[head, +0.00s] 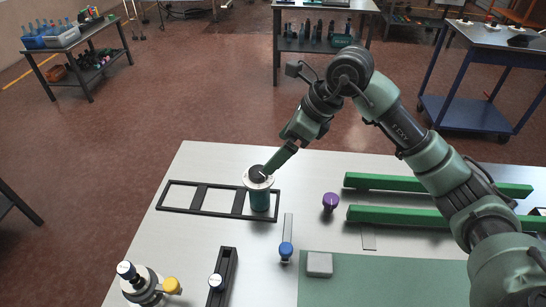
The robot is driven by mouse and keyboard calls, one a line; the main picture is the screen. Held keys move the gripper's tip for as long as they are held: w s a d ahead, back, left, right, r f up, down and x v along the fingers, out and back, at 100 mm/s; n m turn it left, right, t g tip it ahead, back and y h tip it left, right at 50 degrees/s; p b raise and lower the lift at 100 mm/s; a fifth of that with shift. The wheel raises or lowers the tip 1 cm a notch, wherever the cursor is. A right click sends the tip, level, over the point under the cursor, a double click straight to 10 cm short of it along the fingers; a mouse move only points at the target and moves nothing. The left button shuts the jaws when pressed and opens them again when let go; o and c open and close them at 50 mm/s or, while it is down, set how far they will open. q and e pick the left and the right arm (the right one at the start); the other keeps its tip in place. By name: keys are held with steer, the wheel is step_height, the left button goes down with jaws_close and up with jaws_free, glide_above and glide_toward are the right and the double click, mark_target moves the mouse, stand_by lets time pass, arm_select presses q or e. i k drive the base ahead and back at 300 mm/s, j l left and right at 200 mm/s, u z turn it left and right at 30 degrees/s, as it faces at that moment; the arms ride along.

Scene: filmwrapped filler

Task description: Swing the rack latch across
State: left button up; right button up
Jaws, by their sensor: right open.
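The black rack frame (200,185) lies flat on the light table, with openings in a row. A dark green canister with a white rim (260,200) stands upright in its right-hand opening. A flat grey strip with a blue knob (286,250) at its near end lies just right of the rack; it may be the latch, pointing away from me. My right gripper (264,174) is open, with its tips at the canister's dark top; I cannot tell if they touch. The gap between its fingers is hard to see. My left gripper is out of view.
A purple knob (330,202) and two green bars (400,216) are on the right. A grey block (319,264) sits on a green mat (390,285). A black slotted rail (228,265) and a white fixture with a yellow knob (172,286) are near front left.

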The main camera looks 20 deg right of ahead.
mark_target(286, 249)
steer(key=k, duration=2)
